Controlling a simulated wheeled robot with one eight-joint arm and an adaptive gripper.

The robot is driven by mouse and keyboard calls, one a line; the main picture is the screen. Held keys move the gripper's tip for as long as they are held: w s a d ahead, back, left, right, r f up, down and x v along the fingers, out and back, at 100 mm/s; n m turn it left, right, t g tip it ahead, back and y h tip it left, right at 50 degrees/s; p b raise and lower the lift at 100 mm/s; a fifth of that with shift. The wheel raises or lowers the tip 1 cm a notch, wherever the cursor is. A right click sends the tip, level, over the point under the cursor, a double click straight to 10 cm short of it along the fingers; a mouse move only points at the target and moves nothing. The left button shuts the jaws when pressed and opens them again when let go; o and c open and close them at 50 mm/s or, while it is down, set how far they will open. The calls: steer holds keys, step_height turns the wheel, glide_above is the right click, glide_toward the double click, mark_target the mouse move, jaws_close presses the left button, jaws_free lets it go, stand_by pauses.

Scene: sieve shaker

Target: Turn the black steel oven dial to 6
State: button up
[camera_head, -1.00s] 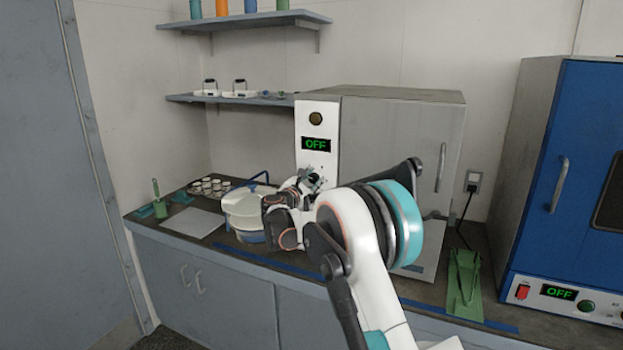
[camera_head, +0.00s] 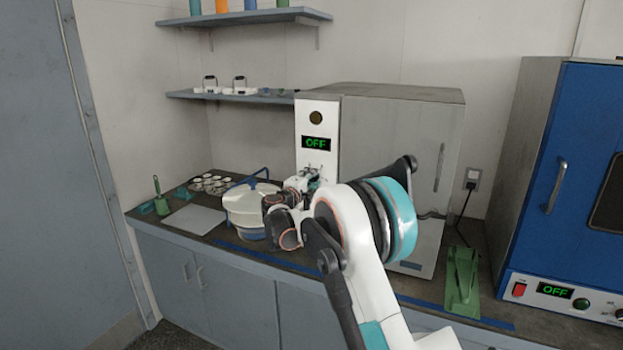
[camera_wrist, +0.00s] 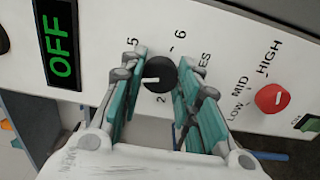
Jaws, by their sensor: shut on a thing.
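The black dial (camera_wrist: 160,74) sits on the white panel of the grey steel oven (camera_head: 400,150), with a white pointer mark on its face. In the wrist view the numbers 5, 6 and 2 show around it. My gripper (camera_wrist: 163,85) has its teal-padded fingers on either side of the dial and is shut on it. In the head view my gripper (camera_head: 312,176) is at the oven's front panel, and the dial is hidden behind it. The oven's display (camera_head: 316,143) reads OFF in green.
A red knob (camera_wrist: 272,98) marked LOW, MID, HIGH is to the right of the dial. A white pot (camera_head: 246,205) stands on the counter left of my arm. A green stand (camera_head: 461,280) and a blue oven (camera_head: 570,180) are to the right.

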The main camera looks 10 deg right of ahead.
steer(key=m+p, duration=0.1)
steer(key=m, duration=2.3)
steer(key=shift+f, duration=0.15)
stand_by(0.4)
steer(key=o, duration=1.1)
steer(key=v, duration=1.2)
